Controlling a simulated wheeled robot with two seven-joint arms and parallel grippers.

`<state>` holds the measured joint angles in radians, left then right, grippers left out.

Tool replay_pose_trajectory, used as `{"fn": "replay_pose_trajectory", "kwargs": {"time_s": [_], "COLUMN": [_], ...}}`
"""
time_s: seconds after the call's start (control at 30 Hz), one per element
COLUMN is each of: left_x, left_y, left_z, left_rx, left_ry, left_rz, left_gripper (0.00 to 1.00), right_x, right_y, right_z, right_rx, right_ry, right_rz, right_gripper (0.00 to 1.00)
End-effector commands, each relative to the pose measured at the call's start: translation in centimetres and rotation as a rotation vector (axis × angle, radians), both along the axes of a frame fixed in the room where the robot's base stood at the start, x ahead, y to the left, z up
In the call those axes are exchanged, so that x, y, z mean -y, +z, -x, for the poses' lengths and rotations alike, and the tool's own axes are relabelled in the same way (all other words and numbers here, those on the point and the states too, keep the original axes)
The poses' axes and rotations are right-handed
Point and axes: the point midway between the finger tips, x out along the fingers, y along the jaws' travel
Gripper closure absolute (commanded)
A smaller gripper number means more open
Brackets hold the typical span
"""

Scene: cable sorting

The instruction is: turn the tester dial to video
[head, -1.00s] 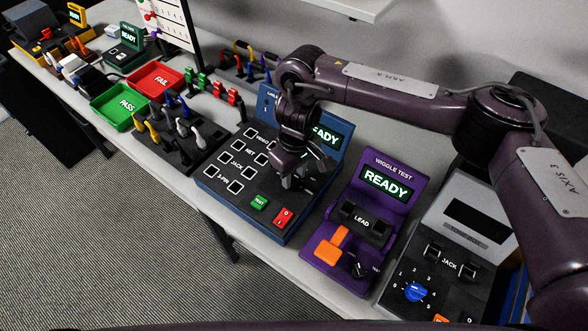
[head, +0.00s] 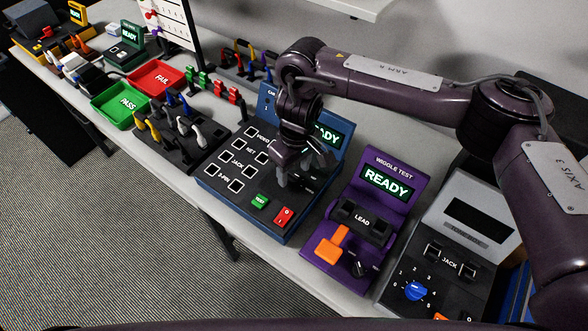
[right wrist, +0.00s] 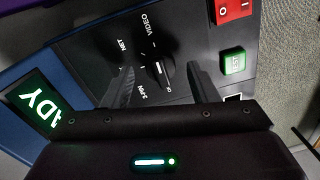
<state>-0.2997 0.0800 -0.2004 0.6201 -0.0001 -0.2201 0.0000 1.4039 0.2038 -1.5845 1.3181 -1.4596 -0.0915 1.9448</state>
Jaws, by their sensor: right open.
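The tester is a blue-edged box with a black top (head: 221,193) and a raised screen reading READY, partly hidden by my right arm in the head view. Its black dial (right wrist: 160,70) shows in the right wrist view, ringed by labels including VIDEO, NET, 3-PIN and OFF. I cannot tell for certain which label its pointer faces. My right gripper (head: 304,178) is open over the right part of the tester top. In the right wrist view its fingers (right wrist: 161,64) stand apart, one on each side of the dial; contact cannot be told. My left gripper is out of view.
A purple wiggle tester (head: 319,264) with an orange lever stands to the right, then a grey tester with a blue knob (head: 415,291). Cable racks and PASS (head: 119,116) and FAIL (head: 163,95) trays lie left.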

Motion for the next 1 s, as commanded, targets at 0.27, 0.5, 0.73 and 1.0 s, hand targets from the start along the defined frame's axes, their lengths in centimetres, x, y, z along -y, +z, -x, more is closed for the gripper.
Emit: {"fn": "replay_pose_trajectory", "kwargs": {"time_s": [0.27,0.5,0.73,1.0], "left_x": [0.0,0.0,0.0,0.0], "left_y": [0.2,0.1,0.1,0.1], "left_z": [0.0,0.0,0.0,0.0], "left_rx": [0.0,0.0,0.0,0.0], "left_ry": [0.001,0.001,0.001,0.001], "left_rz": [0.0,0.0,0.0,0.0], "left_gripper": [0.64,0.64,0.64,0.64], "right_x": [0.3,0.3,0.3,0.3], "right_y": [4.8,6.6,6.7,6.7], "right_z": [-0.3,-0.3,-0.3,-0.3], "right_rx": [0.005,0.001,0.0,0.0], "right_ry": [0.0,-0.001,-0.002,-0.002], "right_rz": [0.001,0.0,0.0,0.0], "right_gripper": [0.47,0.47,0.47,0.47]}}
